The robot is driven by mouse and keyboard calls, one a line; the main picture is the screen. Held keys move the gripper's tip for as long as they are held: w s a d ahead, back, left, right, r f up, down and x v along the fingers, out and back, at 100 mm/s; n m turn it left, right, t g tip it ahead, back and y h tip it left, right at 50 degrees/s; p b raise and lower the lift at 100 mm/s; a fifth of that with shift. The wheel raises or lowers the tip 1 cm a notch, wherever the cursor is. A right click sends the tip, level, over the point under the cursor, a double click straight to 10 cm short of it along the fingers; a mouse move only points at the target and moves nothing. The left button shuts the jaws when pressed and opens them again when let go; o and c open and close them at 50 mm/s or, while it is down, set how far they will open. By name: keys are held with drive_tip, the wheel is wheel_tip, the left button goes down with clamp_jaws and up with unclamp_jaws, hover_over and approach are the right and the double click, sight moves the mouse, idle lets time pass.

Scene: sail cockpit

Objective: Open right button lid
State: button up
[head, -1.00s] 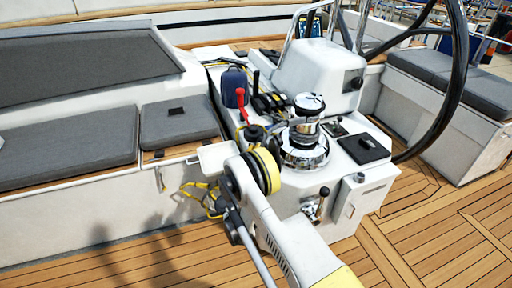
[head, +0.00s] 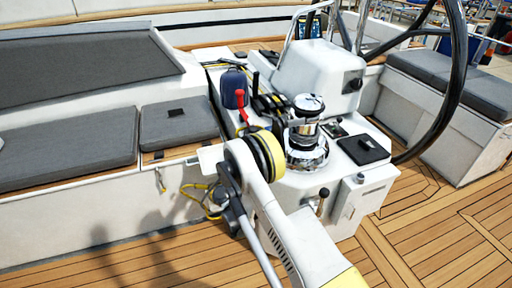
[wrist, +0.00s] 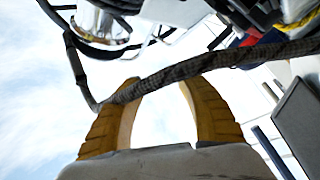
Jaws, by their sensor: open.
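My gripper (wrist: 159,88) shows in the wrist view with its two yellow fingers apart and nothing between them but sky and a dark braided line passing across. In the head view my arm's yellow-ringed joint stands left of the chrome winch (head: 307,132), and the fingers cannot be made out. A small panel (head: 335,129) lies just right of the winch on the white console (head: 345,185); I cannot tell whether it bears the button lid. No button lid can be clearly identified in either view.
The winch also shows at the upper left of the wrist view (wrist: 100,25). A black flat pad (head: 363,149) lies on the console's right. A red-handled lever (head: 240,103) and dark clutches stand behind my arm. A steering wheel (head: 455,70) rises at right. Deck at right is clear.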

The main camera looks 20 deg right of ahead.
wheel_tip(320, 180, up, 4)
drive_tip(key=shift+r, duration=0.25)
